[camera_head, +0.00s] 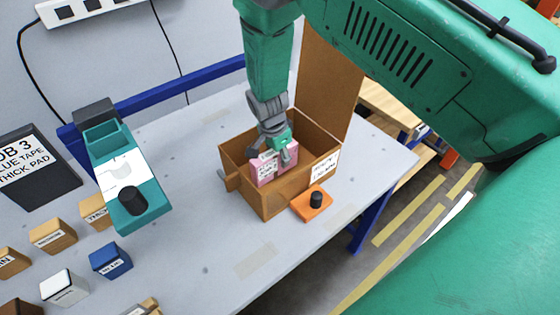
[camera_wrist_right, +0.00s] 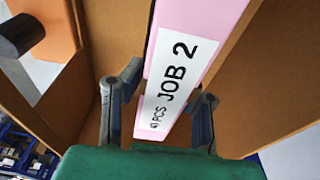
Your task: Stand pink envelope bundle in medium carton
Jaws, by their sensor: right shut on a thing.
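The pink envelope bundle (camera_head: 266,168) is inside the open brown medium carton (camera_head: 262,198), upright as far as I can see. In the right wrist view the bundle (camera_wrist_right: 210,20) shows a white label reading "JOB 2". My right gripper (camera_head: 277,158) reaches down into the carton and is shut on the bundle, with one finger on each side in the right wrist view (camera_wrist_right: 162,105). The bundle's lower part is hidden by the carton's front wall, so I cannot tell if it touches the floor. My left gripper is not in view.
An orange block with a black knob (camera_head: 314,204) stands against the carton's right front. A tall brown panel (camera_head: 328,75) rises behind it. A teal device (camera_head: 125,180), a black "JOB 3" sign (camera_head: 30,165) and several small blocks, including a blue one (camera_head: 110,260), occupy the table's left.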

